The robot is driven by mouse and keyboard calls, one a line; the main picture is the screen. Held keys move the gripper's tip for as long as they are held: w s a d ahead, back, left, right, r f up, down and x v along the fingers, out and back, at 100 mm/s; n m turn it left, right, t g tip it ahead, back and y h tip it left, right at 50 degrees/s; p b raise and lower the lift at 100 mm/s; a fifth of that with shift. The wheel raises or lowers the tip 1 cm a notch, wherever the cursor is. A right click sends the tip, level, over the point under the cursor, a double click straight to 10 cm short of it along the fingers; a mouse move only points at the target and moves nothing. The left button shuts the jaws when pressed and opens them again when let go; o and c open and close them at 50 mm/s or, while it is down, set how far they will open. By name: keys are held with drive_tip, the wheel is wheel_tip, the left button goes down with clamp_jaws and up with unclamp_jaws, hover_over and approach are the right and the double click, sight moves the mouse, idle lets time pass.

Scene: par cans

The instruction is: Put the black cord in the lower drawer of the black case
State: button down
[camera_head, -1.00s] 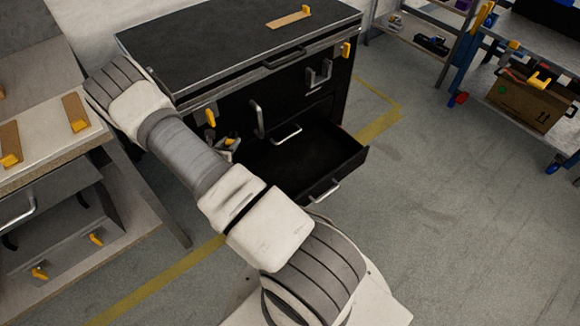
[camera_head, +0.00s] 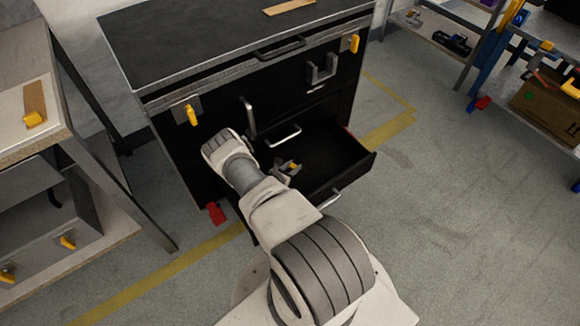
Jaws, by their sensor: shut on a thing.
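The black case (camera_head: 190,45) stands at the back centre, with a flat dark top and metal trim. Its lower drawer (camera_head: 345,165) is pulled out, and the visible part of its floor looks bare. My gripper (camera_head: 292,167) is over the left part of this open drawer, small and partly hidden by my arm. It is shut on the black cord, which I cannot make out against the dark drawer. I cannot tell whether the cord touches the drawer floor.
A workbench (camera_head: 25,95) with yellow-handled items stands at the left. A blue-framed shelf (camera_head: 492,65) and a cardboard box (camera_head: 545,110) are at the right. A red piece (camera_head: 216,212) shows at the case's lower left. The floor right of the drawer is clear.

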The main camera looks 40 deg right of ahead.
sight(293, 185)
wheel_tip(293, 185, down, 10)
drive_tip(key=b, duration=0.5)
drive_tip(key=shift+d+f, duration=0.1)
drive_tip(key=shift+f, duration=0.05)
drive_tip(key=shift+f, duration=0.2)
drive_tip(key=c, duration=0.5)
unclamp_jaws()
